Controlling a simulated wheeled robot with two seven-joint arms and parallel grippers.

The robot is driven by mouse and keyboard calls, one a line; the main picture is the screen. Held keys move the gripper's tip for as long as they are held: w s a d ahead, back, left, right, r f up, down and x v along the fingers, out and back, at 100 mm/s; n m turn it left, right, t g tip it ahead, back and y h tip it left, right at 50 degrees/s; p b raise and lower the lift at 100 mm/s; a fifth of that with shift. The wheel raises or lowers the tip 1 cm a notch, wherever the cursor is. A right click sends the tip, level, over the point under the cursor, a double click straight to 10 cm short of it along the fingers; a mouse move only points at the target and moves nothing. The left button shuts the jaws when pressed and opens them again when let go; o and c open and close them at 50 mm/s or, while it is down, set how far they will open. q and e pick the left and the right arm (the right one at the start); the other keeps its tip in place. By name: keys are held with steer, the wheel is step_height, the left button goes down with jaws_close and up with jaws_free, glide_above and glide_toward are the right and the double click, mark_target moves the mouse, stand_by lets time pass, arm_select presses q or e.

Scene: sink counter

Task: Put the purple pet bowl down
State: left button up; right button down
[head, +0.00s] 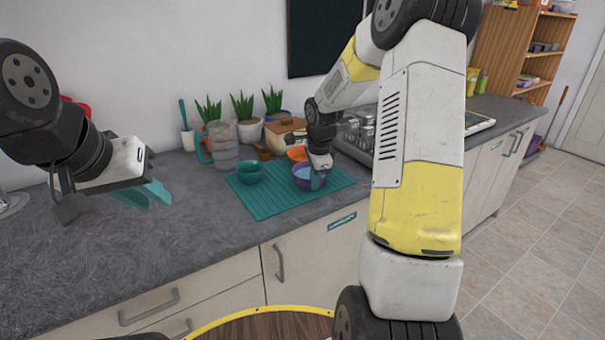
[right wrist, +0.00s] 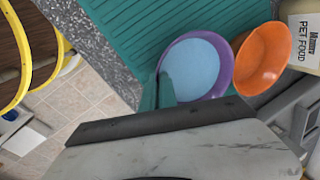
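The purple pet bowl (head: 308,178), light blue inside, is at the right part of the teal mat (head: 270,205). The right wrist view shows the bowl (right wrist: 197,66) upright, over the mat (right wrist: 110,30). I cannot tell whether it touches the mat. My right gripper (head: 318,178) is at the bowl's near rim, with a teal finger (right wrist: 165,90) overlapping that rim. It looks shut on the rim; the other finger is hidden. My left gripper (head: 145,194) is empty above the counter at the left, its teal fingertips overlapping in view.
An orange bowl (head: 297,153) is close behind the purple one, and a teal bowl (head: 250,173) stands left on the mat. A pitcher (head: 222,145), potted plants (head: 245,118) and a pet food container (right wrist: 305,38) stand nearby. The counter (head: 110,255) is clear at the left front.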

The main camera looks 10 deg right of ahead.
steer(key=c, duration=2.1)
jaws_free()
steer(key=shift+f, duration=0.1)
steer(key=o, duration=0.4)
steer(key=v, duration=1.2)
steer(key=s+a+r+n+t, duration=0.2)
steer(key=s+a+r+n, duration=0.1)
steer(key=s+r+n, duration=0.65)
steer(key=shift+s+a+f+n+t+y, duration=0.1)
steer(key=shift+s+a+n+t+y, duration=0.35)
steer(key=shift+s+n, duration=1.65)
steer(key=shift+s+a+f+n+y, duration=0.1)
steer(key=shift+s+a+n+y, duration=0.45)
steer(key=shift+s, duration=2.8)
steer(key=shift+s+a+f+n+t+y, duration=0.2)
steer(key=shift+s+a+n, duration=0.55)
steer(key=shift+s+n, duration=1.5)
